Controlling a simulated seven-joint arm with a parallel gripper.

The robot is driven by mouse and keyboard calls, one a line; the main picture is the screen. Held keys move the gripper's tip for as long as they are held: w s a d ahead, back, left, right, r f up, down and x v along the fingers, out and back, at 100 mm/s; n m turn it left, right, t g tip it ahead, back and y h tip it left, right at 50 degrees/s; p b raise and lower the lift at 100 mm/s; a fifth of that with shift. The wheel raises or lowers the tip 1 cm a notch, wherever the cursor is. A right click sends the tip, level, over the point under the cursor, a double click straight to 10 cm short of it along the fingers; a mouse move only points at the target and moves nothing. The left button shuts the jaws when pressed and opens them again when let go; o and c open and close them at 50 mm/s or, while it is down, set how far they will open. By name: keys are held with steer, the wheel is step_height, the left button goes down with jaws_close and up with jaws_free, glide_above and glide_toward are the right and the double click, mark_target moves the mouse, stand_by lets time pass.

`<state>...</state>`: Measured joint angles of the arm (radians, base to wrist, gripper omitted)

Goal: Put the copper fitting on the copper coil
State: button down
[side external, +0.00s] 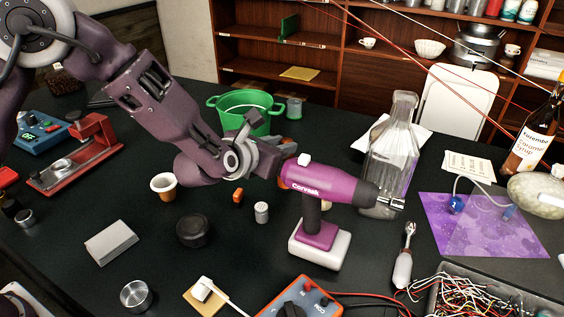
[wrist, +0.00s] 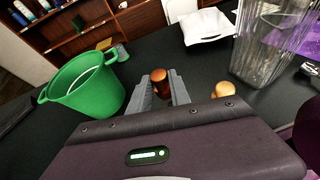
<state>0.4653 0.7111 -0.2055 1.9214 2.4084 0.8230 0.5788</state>
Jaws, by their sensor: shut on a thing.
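In the wrist view my gripper (wrist: 161,98) has its two grey fingers on either side of a small copper-brown cylindrical piece (wrist: 160,77), which looks like the copper fitting. The fingers are shut on it. In the side view the drill hides my fingertips and the held piece. I cannot make out the copper coil for certain in either view. A rounded tan-orange piece (wrist: 224,90) sits to the right of my gripper in the wrist view; I cannot tell what it is.
A green pot (side external: 246,112) stands behind my wrist, left of my gripper in the wrist view (wrist: 85,90). A purple drill (side external: 325,190) stands upright in front. A clear glass bottle (side external: 392,150) stands to the right. A dark round puck (side external: 194,231) lies at front left.

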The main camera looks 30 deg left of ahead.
steer(key=shift+f, duration=1.95)
steer(key=c, duration=1.2)
jaws_free()
steer(key=shift+f, duration=0.1)
